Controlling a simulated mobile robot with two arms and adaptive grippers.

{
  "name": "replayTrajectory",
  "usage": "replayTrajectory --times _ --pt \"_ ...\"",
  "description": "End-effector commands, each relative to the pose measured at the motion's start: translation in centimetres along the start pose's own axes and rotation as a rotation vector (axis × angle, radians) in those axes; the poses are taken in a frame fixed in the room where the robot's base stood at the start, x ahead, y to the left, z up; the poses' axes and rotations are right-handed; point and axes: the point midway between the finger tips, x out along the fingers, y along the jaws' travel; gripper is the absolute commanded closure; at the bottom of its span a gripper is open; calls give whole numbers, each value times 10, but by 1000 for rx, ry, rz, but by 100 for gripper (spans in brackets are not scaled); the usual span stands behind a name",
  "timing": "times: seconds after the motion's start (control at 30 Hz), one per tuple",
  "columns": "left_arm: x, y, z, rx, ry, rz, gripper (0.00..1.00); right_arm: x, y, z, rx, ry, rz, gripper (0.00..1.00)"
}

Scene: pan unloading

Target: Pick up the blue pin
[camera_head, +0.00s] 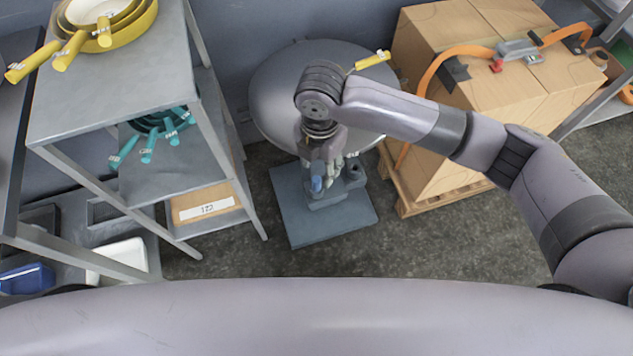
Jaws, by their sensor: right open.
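A blue pin (317,184) stands at the grey fixture (325,202) on a square blue-grey base plate (305,226) on the floor. My right gripper (326,176) points down over the fixture, with its fingers close to the pin. It is open. The fingers partly cover the pin and the fixture, and I cannot tell whether they touch the pin. My left gripper is out of view.
A large grey round pan (275,85) with a yellow handle is behind my right arm. Strapped cardboard boxes (465,130) on a pallet stand right. A metal shelf (100,90) with yellow-handled and teal-handled pans stands left. Bare floor surrounds the base plate's front.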

Motion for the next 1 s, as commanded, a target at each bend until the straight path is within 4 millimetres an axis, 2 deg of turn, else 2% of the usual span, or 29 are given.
replayTrajectory --times 0.1,0.27,0.6,0.87,1.0 --pt "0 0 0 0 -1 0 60 14 0 0 1 1 -1 58" --pt "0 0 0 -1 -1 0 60 23 1 -1 0 0 1 58" --pt "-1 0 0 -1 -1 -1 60 68 4 -5 0 0 1 58" --pt "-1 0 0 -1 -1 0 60 72 4 -5 0 -1 2 58" --pt "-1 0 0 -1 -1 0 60 71 4 -5 0 -1 2 66"
